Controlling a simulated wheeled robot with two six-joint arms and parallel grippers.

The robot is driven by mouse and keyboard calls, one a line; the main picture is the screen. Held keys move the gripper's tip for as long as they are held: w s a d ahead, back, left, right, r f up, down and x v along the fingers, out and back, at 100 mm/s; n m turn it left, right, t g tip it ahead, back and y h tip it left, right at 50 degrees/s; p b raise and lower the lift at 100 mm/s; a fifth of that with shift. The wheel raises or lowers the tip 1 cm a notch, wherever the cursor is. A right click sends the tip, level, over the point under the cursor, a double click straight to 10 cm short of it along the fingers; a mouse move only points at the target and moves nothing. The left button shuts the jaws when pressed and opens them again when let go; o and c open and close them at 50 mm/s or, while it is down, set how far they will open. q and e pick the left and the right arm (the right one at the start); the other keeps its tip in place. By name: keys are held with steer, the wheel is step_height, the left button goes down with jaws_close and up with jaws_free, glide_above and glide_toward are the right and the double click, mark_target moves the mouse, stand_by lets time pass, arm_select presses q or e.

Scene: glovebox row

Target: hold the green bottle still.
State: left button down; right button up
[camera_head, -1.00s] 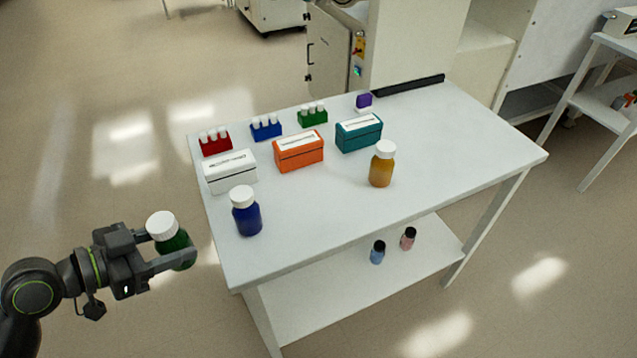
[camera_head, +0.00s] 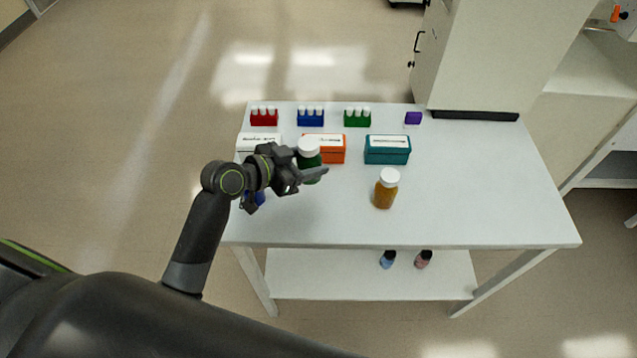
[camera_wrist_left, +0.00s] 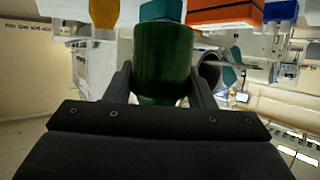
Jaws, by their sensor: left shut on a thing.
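The green bottle (camera_head: 309,158) has a white cap and is upright in the head view, over the left part of the white table as seen. My left gripper (camera_head: 312,172) is shut on it, one finger showing along its near side. In the left wrist view the green bottle (camera_wrist_left: 163,62) sits between the two fingers of the left gripper (camera_wrist_left: 163,88). I cannot tell how high the bottle is above the table top. My right gripper is in neither view.
On the white table (camera_head: 460,190) stand an amber bottle (camera_head: 386,188), a teal box (camera_head: 388,150), an orange box (camera_head: 330,147) and a white box (camera_head: 250,141). A blue bottle (camera_head: 258,196) is mostly hidden behind my left gripper. Small vial racks line the back. The table's right side is clear.

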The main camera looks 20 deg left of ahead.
arm_select(q)
steer(key=shift+w+d+r+p, duration=0.25)
steer(key=shift+w+d+p, duration=0.15)
steer(key=shift+d+p, duration=0.1)
steer(key=f, duration=0.5)
steer(key=shift+w+d+f, duration=0.1)
steer(key=shift+d, duration=0.15)
steer(key=shift+f, duration=2.5)
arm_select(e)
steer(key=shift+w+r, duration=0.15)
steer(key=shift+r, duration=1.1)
arm_select(q)
steer(key=shift+f, duration=0.1)
steer(key=c, duration=0.6)
jaws_free()
steer(key=shift+c, duration=0.2)
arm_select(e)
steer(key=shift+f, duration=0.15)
